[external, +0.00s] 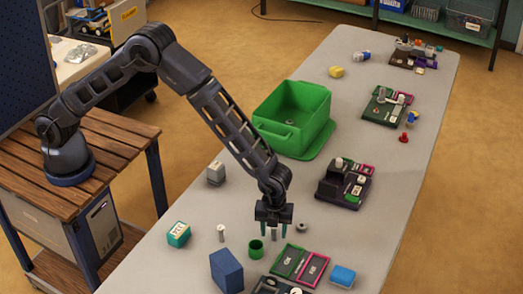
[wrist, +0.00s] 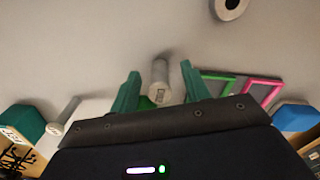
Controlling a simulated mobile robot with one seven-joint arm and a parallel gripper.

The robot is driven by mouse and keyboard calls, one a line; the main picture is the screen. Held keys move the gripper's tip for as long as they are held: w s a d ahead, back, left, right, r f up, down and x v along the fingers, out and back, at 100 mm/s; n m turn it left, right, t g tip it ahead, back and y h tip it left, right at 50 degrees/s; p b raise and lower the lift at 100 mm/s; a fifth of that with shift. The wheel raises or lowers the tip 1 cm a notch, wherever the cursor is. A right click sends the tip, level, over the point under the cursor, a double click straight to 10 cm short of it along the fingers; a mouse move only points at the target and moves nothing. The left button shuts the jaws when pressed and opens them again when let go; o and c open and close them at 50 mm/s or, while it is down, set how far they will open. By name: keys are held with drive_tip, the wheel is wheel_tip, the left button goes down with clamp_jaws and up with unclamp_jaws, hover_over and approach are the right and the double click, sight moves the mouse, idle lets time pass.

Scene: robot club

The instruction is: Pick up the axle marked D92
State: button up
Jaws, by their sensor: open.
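My gripper (external: 274,231) points down over the grey table, and its green fingers are open. A pale grey cylinder, likely an axle (wrist: 159,78), stands between the fingers in the wrist view, with gaps on both sides. It has a small dark mark on its end, too small to read as D92. In the external view the same axle (external: 274,238) shows between the fingertips. A second pale axle (external: 221,233) stands to the left; it also shows at the left of the wrist view (wrist: 62,116), its mark unreadable.
A green cup (external: 256,249) and a blue block (external: 226,270) are close by. A grey ring (external: 302,227) lies to the right. Green and pink framed trays (external: 300,264) lie in front, beside a blue block (external: 342,276). A green bin (external: 292,115) stands behind.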

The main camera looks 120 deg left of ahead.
drive_tip(key=shift+f, duration=0.6)
drive_tip(key=shift+c, duration=0.2)
clamp_jaws()
drive_tip(key=shift+r, duration=0.1)
